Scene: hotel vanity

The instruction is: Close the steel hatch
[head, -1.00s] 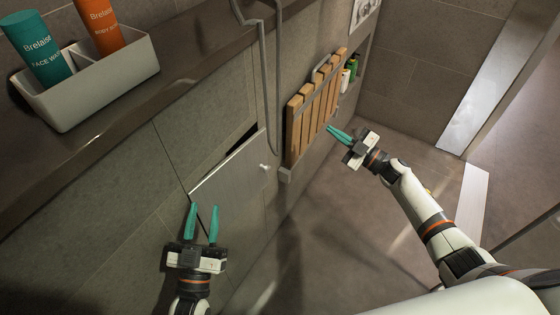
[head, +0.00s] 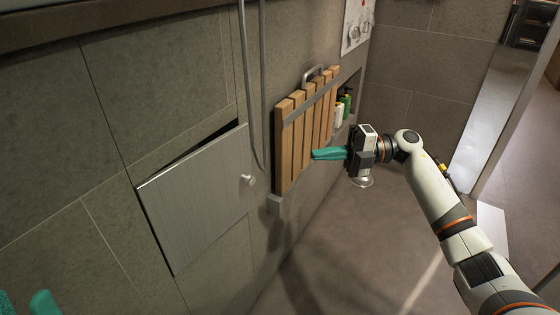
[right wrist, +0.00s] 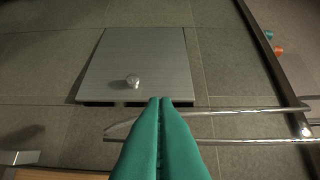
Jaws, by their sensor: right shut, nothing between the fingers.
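The steel hatch (head: 200,195) is a brushed square panel in the tiled wall, with a round knob (head: 248,179) near its right edge. It stands slightly ajar, with a dark gap along its top edge in the head view. The right wrist view also shows the hatch (right wrist: 140,55), with dark gaps along its lower edge. My right gripper (head: 314,154) is shut and empty, pointing left in front of the wooden slatted panel, apart from the hatch. My left gripper (head: 22,300) shows only its teal fingertips at the bottom left corner; they are apart.
A folded wooden slatted panel (head: 305,125) hangs on the wall right of the hatch. A shower hose (head: 243,90) hangs between them. Bottles (head: 343,105) stand in a niche beyond. A metal bar (right wrist: 240,141) crosses the right wrist view. Floor space is clear.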

